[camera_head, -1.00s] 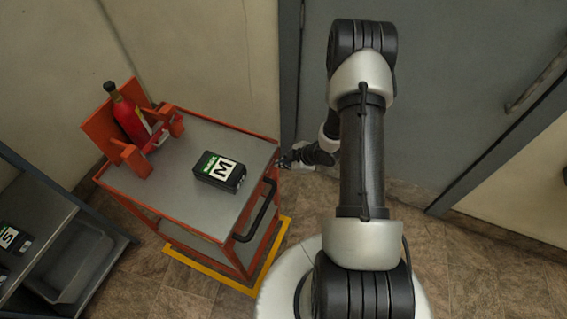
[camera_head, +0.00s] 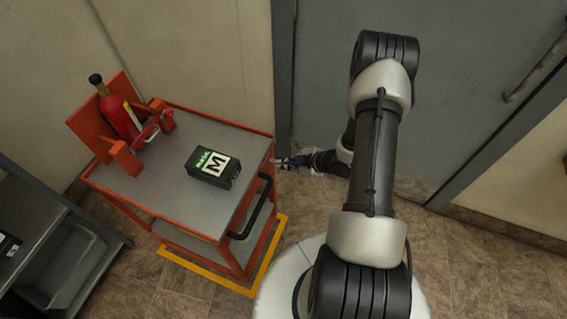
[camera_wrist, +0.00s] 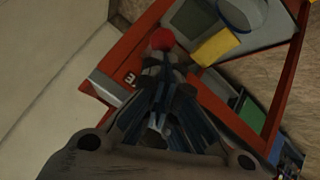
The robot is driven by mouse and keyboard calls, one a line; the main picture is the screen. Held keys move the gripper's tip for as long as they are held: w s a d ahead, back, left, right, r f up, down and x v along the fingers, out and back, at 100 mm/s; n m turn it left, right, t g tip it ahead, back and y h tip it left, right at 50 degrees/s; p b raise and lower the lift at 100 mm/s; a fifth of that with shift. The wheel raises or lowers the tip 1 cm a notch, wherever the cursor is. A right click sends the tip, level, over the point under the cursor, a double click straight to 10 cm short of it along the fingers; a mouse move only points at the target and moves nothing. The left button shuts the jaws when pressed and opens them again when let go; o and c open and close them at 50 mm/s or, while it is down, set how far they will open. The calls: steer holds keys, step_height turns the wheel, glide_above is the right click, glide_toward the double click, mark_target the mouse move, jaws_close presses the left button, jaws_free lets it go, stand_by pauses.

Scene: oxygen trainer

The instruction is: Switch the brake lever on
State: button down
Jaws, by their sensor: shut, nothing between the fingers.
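The brake lever is not clear in the head view. In the wrist view a round red knob (camera_wrist: 161,40), which looks like the lever's end, shows just beyond my fingertips beside the orange-red trolley frame (camera_wrist: 212,92). My gripper (camera_wrist: 164,70) is shut and empty, and points towards the knob. I cannot tell whether they touch. In the head view my gripper (camera_head: 284,162) is low beside the right side of the trolley (camera_head: 110,194), close to its far right corner. The lever's stem is hidden behind the fingers.
A black M case (camera_head: 213,166) and a red cylinder (camera_head: 121,117) in an orange-red holder are on the trolley top. A black handle (camera_head: 263,209) sticks out at its right. A grey door (camera_head: 450,90) is behind my arm. A grey shelf (camera_head: 30,225) stands left.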

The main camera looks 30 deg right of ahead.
steer(key=shift+s+d+f+b, duration=0.15)
steer(key=shift+f+b, duration=0.2)
steer(key=shift+f, duration=0.25)
steer(key=shift+s+d+f+b, duration=0.15)
steer(key=shift+f+b, duration=0.15)
steer(key=shift+f, duration=0.25)
steer(key=shift+s+d+f+b, duration=0.15)
steer(key=shift+f+b, duration=0.2)
steer(key=shift+f, duration=0.25)
steer(key=shift+a+f, duration=0.1)
